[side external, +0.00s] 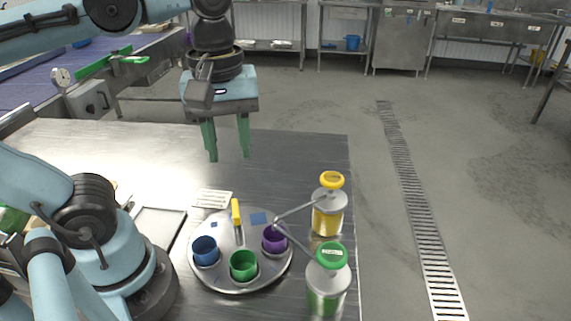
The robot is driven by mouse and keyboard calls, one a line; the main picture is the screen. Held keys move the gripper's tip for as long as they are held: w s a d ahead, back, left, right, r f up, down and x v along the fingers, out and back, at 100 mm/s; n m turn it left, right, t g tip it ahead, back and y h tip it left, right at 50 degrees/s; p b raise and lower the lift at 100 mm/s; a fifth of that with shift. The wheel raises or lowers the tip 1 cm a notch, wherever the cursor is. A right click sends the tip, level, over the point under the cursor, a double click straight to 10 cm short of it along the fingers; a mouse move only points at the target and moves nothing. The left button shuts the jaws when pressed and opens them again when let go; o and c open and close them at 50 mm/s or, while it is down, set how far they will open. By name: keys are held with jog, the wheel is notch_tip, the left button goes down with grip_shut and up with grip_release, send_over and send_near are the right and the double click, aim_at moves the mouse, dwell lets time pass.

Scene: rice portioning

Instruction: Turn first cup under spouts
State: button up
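A round metal turntable (215,277) sits on the steel table and carries three cups. The blue cup (205,251) is at its left, the green cup (243,265) at the front, and the purple cup (274,240) at the right. A yellow upright handle (236,212) stands near its back edge. Two dispensers, one yellow-topped (328,212) and one green-topped (328,284), stand to the right. Their thin spouts (293,213) converge by the purple cup, seemingly above it. My gripper (229,157) has two green fingers, apart and empty, pointing down above the table behind the handle.
A slotted white piece (212,199) lies behind the turntable, and a shallow metal tray (160,224) lies to its left. The steel table (300,155) is clear at the back right. Its right edge runs just beyond the dispensers.

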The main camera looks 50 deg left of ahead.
aim_at(234, 207)
jog(key=shift+n, duration=0.3)
jog(key=f, duration=1.1)
jog(key=shift+s+f, duration=0.2)
jog(key=shift+f, duration=0.1)
grip_shut()
